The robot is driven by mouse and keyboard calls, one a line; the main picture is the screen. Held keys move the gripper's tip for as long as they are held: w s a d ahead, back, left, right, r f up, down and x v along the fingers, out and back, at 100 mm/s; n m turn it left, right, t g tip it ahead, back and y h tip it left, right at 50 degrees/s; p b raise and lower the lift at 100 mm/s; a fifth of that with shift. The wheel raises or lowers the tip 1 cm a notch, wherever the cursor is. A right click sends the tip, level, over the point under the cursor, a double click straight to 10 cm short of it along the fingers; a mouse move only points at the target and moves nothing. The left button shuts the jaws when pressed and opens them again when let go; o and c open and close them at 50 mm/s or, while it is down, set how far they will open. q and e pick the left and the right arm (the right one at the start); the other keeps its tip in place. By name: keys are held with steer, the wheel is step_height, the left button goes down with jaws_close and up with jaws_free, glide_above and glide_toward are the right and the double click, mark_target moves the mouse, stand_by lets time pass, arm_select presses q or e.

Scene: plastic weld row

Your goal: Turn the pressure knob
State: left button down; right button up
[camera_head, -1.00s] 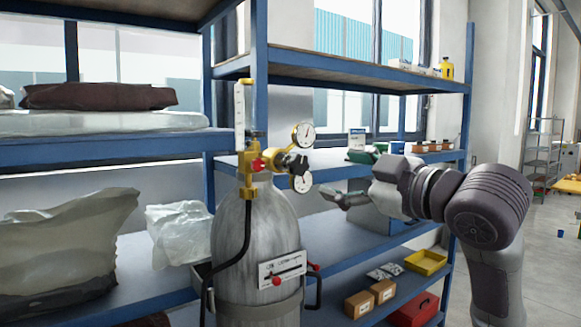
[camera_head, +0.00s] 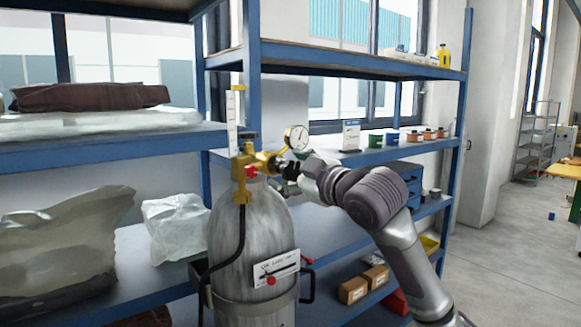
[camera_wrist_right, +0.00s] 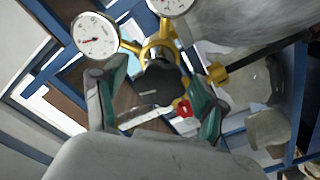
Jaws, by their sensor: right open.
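The black pressure knob (camera_head: 291,170) sits on the right side of the brass regulator (camera_head: 262,160), on top of a grey gas cylinder (camera_head: 250,225). In the wrist view the knob (camera_wrist_right: 160,83) lies between the two green-padded fingers of my right gripper (camera_wrist_right: 155,100), which is open around it with a gap on both sides. In the head view the right gripper's fingers are largely hidden at the knob. A round gauge (camera_head: 297,138) stands above the knob. Two gauges show in the wrist view, one of them at upper left (camera_wrist_right: 95,35). My left gripper is not in view.
Blue shelving (camera_head: 365,68) stands behind the cylinder. Plastic-wrapped bags (camera_head: 65,245) lie on the left shelves. A red knob (camera_head: 251,171) is on the regulator, close to the black knob. Cardboard boxes (camera_head: 353,290) sit on a low shelf. Floor at far right is open.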

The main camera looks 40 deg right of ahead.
steer(key=shift+c, duration=0.2)
steer(key=c, duration=1.1)
steer(key=m+p, duration=0.1)
steer(key=m, duration=0.4)
steer(key=o, duration=1.1)
steer(key=shift+o, duration=0.2)
steer(key=shift+s, duration=0.1)
steer(key=s+a, duration=0.1)
steer(key=s, duration=1)
steer(key=shift+s, duration=0.4)
